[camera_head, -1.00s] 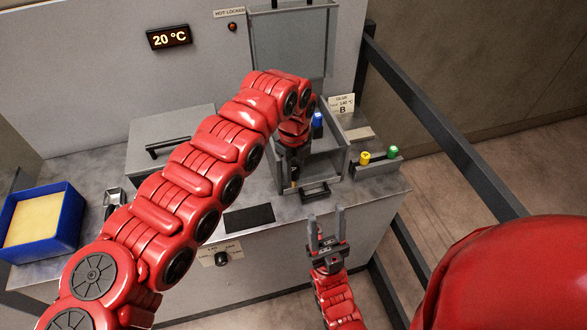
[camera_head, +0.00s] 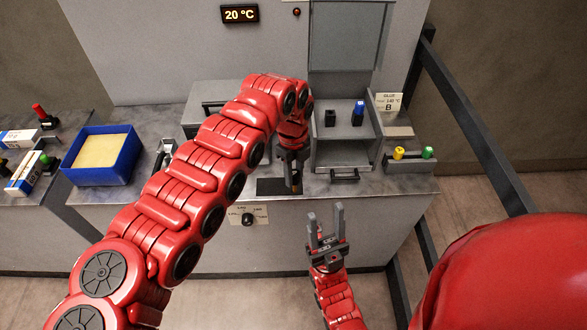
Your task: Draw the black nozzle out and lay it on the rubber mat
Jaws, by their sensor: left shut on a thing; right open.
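The rubber mat (camera_head: 268,187) is a flat black rectangle on the front edge of the grey worktop. My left gripper (camera_head: 294,183) is shut on the black nozzle (camera_head: 296,188), with a brassy end showing low between the fingers. It holds the nozzle over the right part of the mat; I cannot tell whether it touches. The fingers hide most of the nozzle. The open hot locker drawer (camera_head: 344,156) lies to the right, with a blue-capped nozzle (camera_head: 358,114) and a small dark block (camera_head: 330,118) inside. My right gripper (camera_head: 326,222) is open and empty in front of the worktop.
A rack (camera_head: 411,164) with yellow and green nozzles stands right of the drawer. A blue tray (camera_head: 132,155) with a yellowish pad stands at left. Tools and boxes lie farther left. A dark rail (camera_head: 478,125) runs along the right.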

